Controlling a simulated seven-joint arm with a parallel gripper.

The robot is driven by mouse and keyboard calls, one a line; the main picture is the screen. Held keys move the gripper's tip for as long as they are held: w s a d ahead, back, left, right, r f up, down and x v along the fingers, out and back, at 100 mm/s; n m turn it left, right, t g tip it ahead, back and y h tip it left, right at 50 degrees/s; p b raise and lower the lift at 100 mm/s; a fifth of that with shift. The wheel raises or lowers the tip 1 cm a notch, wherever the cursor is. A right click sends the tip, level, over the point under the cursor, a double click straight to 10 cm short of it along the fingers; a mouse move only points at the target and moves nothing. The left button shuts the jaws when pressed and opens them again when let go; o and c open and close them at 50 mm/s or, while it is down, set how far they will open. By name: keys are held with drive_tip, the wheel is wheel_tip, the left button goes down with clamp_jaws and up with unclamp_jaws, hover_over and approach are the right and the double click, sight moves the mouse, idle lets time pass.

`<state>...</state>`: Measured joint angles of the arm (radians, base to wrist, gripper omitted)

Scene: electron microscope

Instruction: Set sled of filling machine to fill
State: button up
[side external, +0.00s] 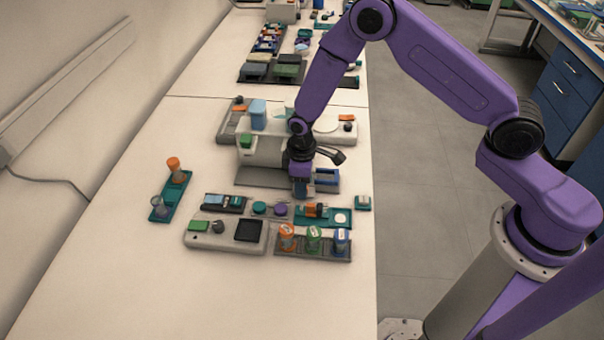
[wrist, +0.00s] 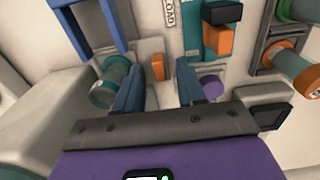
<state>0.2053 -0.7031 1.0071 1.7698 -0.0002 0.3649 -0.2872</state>
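The filling machine (side external: 262,152) is a pale grey body with a green block on its left end, behind my gripper in the side view. A blue frame (side external: 327,178) stands at its right; it also shows at the top left of the wrist view (wrist: 118,28). I cannot tell for sure which part is the sled. My gripper (side external: 302,192) points down in front of the machine. In the wrist view its two fingers are apart, with nothing clearly held. A small orange block (wrist: 158,67) shows between the fingertips. A teal-capped cylinder (wrist: 112,82) is close beside the left finger.
A teal rack with orange and black pieces (side external: 318,212) and a rack of capped vials (side external: 314,242) stand in front. A grey device with a dark square (side external: 225,235) is at their left. The table's front left is clear.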

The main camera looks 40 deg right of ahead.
wheel_tip(320, 180, up, 17)
drive_tip(key=shift+r, duration=0.15)
idle(0.5)
drive_tip(key=shift+o, duration=1.3)
drive_tip(key=s+a+f+n+t+h, duration=0.25)
drive_tip(key=s+a+n, duration=0.25)
drive_tip(key=n, duration=1.3)
drive_tip(key=shift+t+h, duration=0.35)
drive_tip(key=x, duration=1.6)
drive_tip(key=shift+d+f, duration=0.15)
drive_tip(key=shift+d, duration=0.05)
clamp_jaws()
